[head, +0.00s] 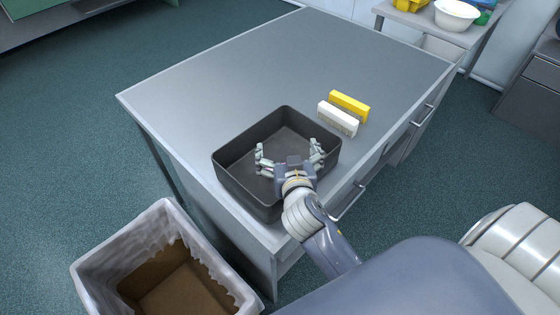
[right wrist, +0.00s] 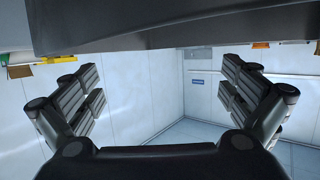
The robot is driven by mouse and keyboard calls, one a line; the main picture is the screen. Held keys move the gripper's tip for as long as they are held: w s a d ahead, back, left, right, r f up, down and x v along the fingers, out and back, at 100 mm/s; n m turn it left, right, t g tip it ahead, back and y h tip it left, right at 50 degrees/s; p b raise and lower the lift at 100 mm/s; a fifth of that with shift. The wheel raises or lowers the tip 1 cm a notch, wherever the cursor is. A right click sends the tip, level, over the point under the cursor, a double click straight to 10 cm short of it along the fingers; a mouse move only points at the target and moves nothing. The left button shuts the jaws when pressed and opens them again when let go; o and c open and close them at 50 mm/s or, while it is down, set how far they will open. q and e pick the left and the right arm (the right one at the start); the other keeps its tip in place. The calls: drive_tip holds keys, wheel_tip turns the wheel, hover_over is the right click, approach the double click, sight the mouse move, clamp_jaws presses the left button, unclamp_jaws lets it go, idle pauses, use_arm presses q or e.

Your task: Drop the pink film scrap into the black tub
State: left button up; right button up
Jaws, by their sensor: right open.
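The black tub (head: 232,184) stands on the grey desk near its front edge, its open top facing up. My right gripper (head: 289,147) is over the tub, its two fingers spread wide with nothing between them. The right wrist view also shows the open fingers (right wrist: 160,78), with only pale walls and floor behind the gap. I cannot make out a pink film scrap in either view; part of the tub floor is hidden by my gripper. My left gripper is not in view.
A white block (head: 338,118) and a yellow block (head: 349,105) lie on the desk (head: 240,70) right of the tub. A lined bin (head: 95,265) stands on the floor at lower left. A side table with a white bowl (head: 456,15) is at upper right. The desk's far part is clear.

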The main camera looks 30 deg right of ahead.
drive_tip(key=v, duration=0.9)
drive_tip(key=shift+s+r, duration=0.2)
drive_tip(key=shift+s, duration=0.1)
drive_tip(key=shift+a, duration=0.1)
